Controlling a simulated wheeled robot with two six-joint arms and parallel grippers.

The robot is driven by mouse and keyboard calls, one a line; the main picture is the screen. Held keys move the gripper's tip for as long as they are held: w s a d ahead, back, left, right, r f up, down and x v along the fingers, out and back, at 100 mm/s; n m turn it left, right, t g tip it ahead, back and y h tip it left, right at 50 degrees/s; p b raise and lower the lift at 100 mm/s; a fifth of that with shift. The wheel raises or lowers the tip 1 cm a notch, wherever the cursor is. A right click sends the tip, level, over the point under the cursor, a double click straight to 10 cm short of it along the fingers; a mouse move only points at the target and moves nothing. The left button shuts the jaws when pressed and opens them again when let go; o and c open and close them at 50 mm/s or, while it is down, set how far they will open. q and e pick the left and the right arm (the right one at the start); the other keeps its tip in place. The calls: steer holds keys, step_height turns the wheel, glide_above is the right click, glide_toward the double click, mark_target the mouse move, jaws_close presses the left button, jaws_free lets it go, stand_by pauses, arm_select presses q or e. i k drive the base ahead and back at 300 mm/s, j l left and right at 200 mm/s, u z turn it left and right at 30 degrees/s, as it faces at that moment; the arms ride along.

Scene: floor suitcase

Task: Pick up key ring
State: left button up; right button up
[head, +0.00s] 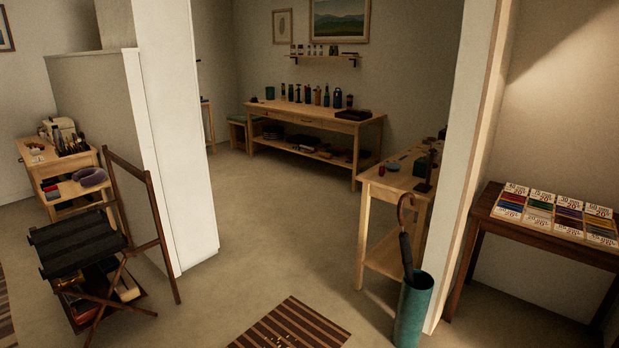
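I cannot make out a key ring for certain in the head view. Several small pale bits (284,339) lie on the brown striped rug (310,322) at the bottom middle, too small to identify. Small items also stand on the benches, too far off to tell apart. Neither of my grippers shows in this view.
A white partition (172,120) stands at left, a folding wooden rack (95,250) before it. A teal umbrella stand (413,310) is beside a wall end (472,160). A dark table (545,238) is at right, a long workbench (300,112) behind. The middle floor is clear.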

mark_target(382, 170)
steer(key=i+j, duration=0.1)
steer(key=i, duration=1.25)
steer(key=i+j, duration=0.1)
steer(key=i, duration=1.2)
steer(key=i+l+z, duration=0.15)
steer(key=i+z, duration=0.35)
steer(key=i+j+z, duration=0.15)
steer(key=i+z, duration=0.35)
steer(key=i, duration=0.15)
steer(key=i+j+z, duration=0.3)
steer(key=i+z, duration=0.15)
steer(key=i, duration=0.15)
